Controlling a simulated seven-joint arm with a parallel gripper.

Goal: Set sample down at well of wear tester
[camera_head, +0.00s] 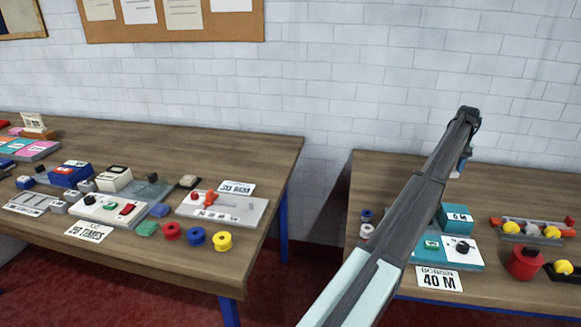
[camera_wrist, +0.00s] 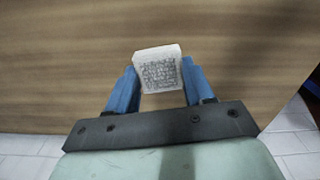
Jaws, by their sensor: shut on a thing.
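In the wrist view my gripper (camera_wrist: 160,76) is shut on the sample (camera_wrist: 158,72), a small pale block with a rough grey patterned face, held between the two blue fingers. In the head view my arm covers the sample, and only a small blue part of my gripper (camera_head: 462,160) shows beside the arm's top end, above the right table. A white device (camera_head: 100,207) with dark and coloured controls stands on the left table behind a "20 TIMES" card (camera_head: 88,233). It may be the wear tester; its well cannot be made out.
The left table (camera_head: 190,275) also holds a grey device with a red lever (camera_head: 210,200), several coloured spools (camera_head: 196,238) and small blocks. The right table (camera_head: 400,170) holds a teal device (camera_head: 455,250), a red pot (camera_head: 524,263) and yellow balls. A gap separates the tables.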

